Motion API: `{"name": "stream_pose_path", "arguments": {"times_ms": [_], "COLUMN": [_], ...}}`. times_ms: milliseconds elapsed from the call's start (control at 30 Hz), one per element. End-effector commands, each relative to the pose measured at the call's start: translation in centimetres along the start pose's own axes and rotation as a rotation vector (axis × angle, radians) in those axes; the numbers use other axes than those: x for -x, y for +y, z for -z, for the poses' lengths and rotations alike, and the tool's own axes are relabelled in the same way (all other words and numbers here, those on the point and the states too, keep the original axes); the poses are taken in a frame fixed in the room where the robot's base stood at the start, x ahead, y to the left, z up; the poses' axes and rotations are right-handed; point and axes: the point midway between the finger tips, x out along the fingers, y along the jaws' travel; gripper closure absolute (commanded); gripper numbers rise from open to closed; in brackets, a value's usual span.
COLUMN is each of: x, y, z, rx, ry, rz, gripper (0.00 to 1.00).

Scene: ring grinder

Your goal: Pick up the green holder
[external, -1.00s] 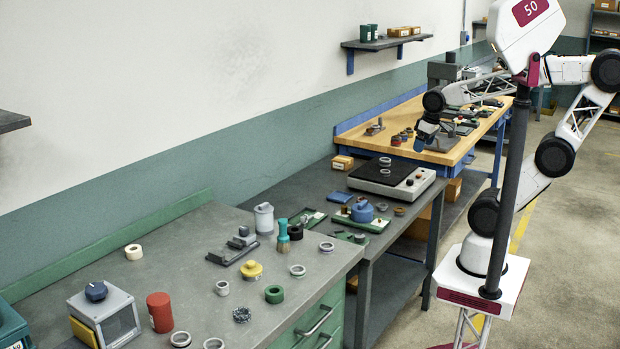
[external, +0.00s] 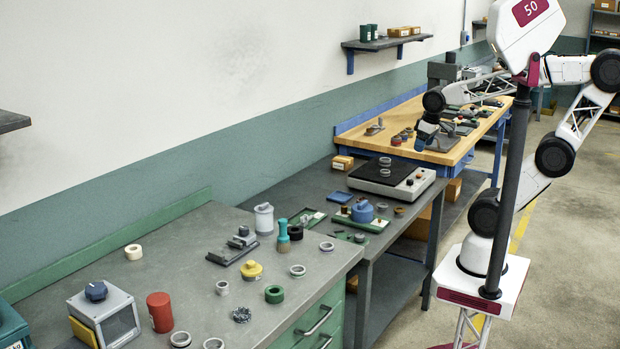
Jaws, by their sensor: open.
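Several green things lie about, and I cannot tell for sure which is the holder. A green ring-shaped piece (external: 274,294) lies on the near grey bench, towards its right edge. A teal upright piece with a narrower top (external: 283,236) stands farther back on that bench. A green tray (external: 368,222) lies on the middle bench with a blue rounded piece on it. My gripper (external: 421,145) hangs above the front edge of the wooden bench, far from the near-bench green pieces. It is open; its fingers are small here and I see nothing held.
The near grey bench (external: 205,262) carries a red cylinder (external: 160,312), a yellow knobbed piece (external: 251,270), a clear-fronted box and several loose rings. A wall shelf (external: 385,43) is above.

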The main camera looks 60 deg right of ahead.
Motion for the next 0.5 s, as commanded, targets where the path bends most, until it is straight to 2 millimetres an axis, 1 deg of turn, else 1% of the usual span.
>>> {"name": "stream_pose_path", "arguments": {"times_ms": [167,267,367,500], "x": [-0.1,-0.2,-0.4,-0.9], "y": [-0.2,-0.5,-1.1,-2.8], "z": [0.4,1.2,2.5,5.3], "rx": [0.020,0.069,0.152,0.326], "ry": [0.006,0.018,0.040,0.088], "rz": [-0.001,-0.002,-0.006,-0.014], "gripper": [0.13,0.13,0.13,0.13]}}
